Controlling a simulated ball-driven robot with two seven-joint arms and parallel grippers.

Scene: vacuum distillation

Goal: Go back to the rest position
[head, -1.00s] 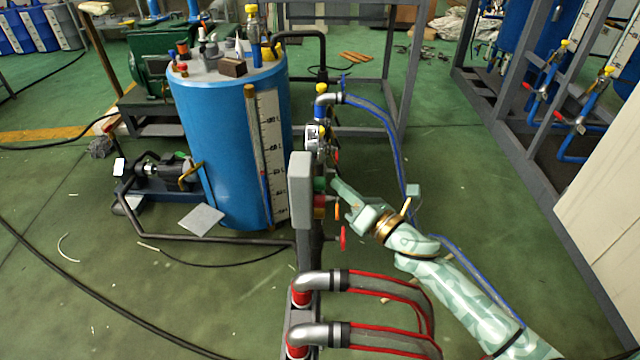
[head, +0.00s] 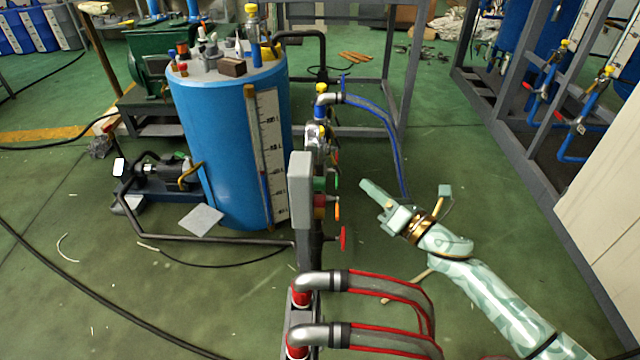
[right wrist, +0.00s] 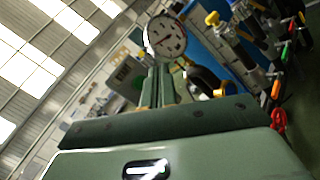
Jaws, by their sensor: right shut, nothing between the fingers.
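My right gripper (head: 368,187) is shut and empty. In the head view it hangs in free air to the right of the grey control box (head: 300,190) and its colored buttons, apart from them. In the right wrist view its fingers (right wrist: 158,88) show closed together at the center, with a round pressure gauge (right wrist: 165,37) beyond their tips. A red valve handle (head: 343,238) sits below the control box; it also shows at the right of the wrist view (right wrist: 279,120). My left gripper is not in view.
A blue tank (head: 215,150) with a level scale stands left of the control box. A blue hose (head: 385,125) runs behind the gripper. A grey rack (head: 530,150) stands at right. Green floor between is open.

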